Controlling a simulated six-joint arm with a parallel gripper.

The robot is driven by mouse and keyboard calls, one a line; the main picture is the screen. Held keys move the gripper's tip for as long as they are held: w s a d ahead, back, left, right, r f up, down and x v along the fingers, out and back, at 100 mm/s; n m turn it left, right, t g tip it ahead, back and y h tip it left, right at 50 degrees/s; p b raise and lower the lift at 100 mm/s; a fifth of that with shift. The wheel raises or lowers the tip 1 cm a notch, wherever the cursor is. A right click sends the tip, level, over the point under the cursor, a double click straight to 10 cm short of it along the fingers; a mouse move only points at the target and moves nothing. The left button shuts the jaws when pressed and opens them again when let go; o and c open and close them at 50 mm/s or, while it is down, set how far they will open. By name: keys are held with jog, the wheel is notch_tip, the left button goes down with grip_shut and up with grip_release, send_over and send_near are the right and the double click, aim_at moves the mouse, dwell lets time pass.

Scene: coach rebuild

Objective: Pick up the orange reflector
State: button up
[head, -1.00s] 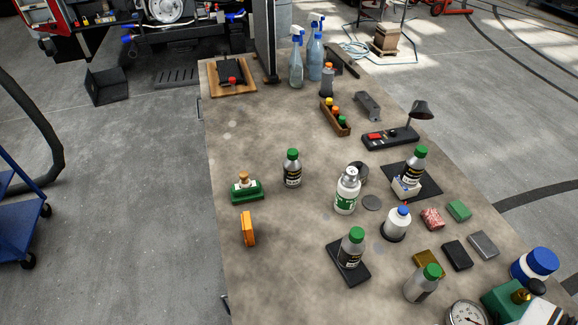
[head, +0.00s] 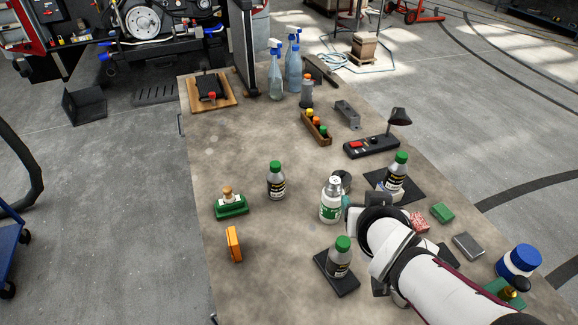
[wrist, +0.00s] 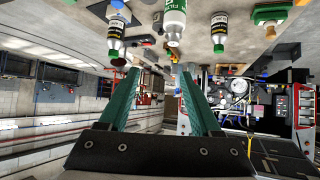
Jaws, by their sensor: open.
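The orange reflector (head: 234,244) stands on the left side of the workbench in the head view, in front of a green block with a tan knob (head: 231,206). An orange bit at the top right edge of the wrist view appears to be it, mostly cut off. My gripper (wrist: 160,72) is open and empty, with two green fingers spread apart in the wrist view. In the head view my arm enters from the lower right, its end beside the white and green bottle, well to the right of the reflector. Most of the fingers are hidden there.
A green-capped bottle (head: 276,181), a white and green bottle (head: 330,203) and another bottle on a black pad (head: 335,284) stand between arm and reflector. The bench (head: 270,240) is bare just right of the reflector. The bench's left edge is close to it.

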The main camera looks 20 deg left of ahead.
jog(key=w+a+f+n+t+h, duration=0.1)
jog(key=w+a+f+n, duration=0.1)
jog(key=a+f+n, duration=0.25)
jog(key=n+t+y, duration=0.3)
jog(key=n+y, duration=0.6)
jog(key=n, duration=2.7)
send_near(235, 252)
jog(key=x, duration=1.2)
jog(key=shift+w+a+r, duration=0.1)
jog(key=shift+w+a, duration=0.15)
jog(key=shift+w, duration=0.05)
grip_shut()
